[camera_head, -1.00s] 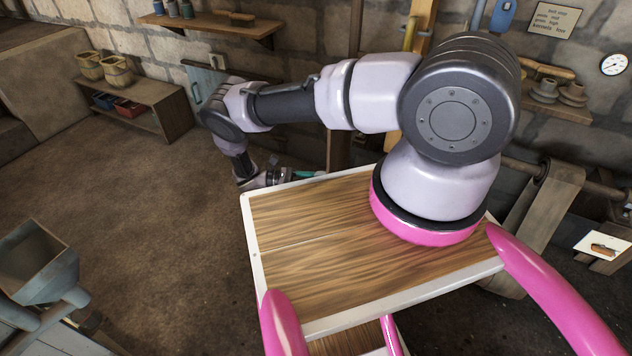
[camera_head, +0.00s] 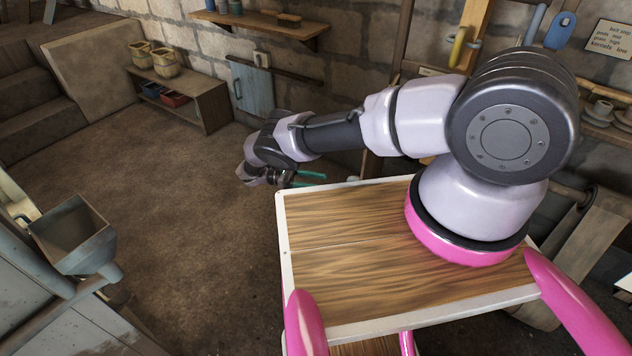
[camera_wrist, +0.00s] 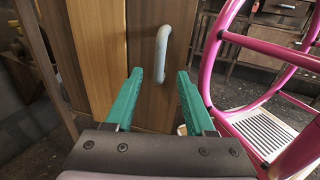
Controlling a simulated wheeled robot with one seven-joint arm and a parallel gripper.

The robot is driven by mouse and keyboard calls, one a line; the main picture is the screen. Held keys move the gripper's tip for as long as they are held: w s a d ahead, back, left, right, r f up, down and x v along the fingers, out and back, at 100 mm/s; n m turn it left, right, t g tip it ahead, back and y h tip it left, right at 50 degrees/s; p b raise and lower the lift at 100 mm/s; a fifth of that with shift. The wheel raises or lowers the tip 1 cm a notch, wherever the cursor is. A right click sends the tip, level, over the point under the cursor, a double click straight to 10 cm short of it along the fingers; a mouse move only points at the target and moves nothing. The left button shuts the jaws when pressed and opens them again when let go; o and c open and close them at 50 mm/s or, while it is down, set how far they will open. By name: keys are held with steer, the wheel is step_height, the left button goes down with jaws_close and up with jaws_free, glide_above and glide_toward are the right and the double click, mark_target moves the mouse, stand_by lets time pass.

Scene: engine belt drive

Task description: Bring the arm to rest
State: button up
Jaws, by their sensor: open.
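My arm stretches left from its pink-ringed base, with the forearm level and the wrist bent beyond the far left corner of my wooden deck. My gripper (camera_head: 310,179) shows small in the head view, with teal fingers pointing right just past the deck's far edge. In the wrist view my gripper (camera_wrist: 160,76) is open, its two teal fingers apart with nothing between them. A brown wooden panel with a pale curved handle (camera_wrist: 163,52) stands ahead of the fingers. I cannot tell whether they touch it, but a gap seems to show.
A low shelf (camera_head: 205,113) with baskets and a wall shelf (camera_head: 262,30) stand along the stone wall. A grey hopper (camera_head: 72,238) is at the left. Bare floor (camera_head: 170,200) lies between them. Pink tubes of mine fill the right of the wrist view.

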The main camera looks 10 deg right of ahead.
stand_by(0.5)
steer(key=w+d+r+m+g+y, duration=0.1)
steer(key=w+r+y, duration=0.1)
steer(key=w+r, duration=0.35)
steer(key=w+r+m+y, duration=0.2)
steer(key=r, duration=0.7)
steer(key=w+d+r+m+g+y, duration=0.1)
steer(key=w+r+y, duration=0.15)
steer(key=r, duration=0.45)
steer(key=d+r+m+t+y, duration=0.1)
steer(key=d+r+m+y, duration=0.15)
steer(key=r, duration=0.75)
steer(key=d+r+m+t+y, duration=0.2)
steer(key=d+r+y, duration=0.1)
steer(key=r, duration=0.8)
steer(key=s+d+r+m+t+y, duration=0.25)
steer(key=s+r, duration=0.35)
steer(key=r, duration=0.3)
steer(key=s+d+r+m+t+y, duration=0.2)
steer(key=s+r+t+y, duration=0.1)
steer(key=s+r, duration=0.45)
steer(key=s+r+m+t, duration=0.2)
steer(key=s+t, duration=0.1)
steer(key=s, duration=0.4)
steer(key=s+r+m+t+y, duration=0.1)
steer(key=s+r+m+t, duration=0.2)
steer(key=s, duration=0.5)
steer(key=shift+t, duration=0.55)
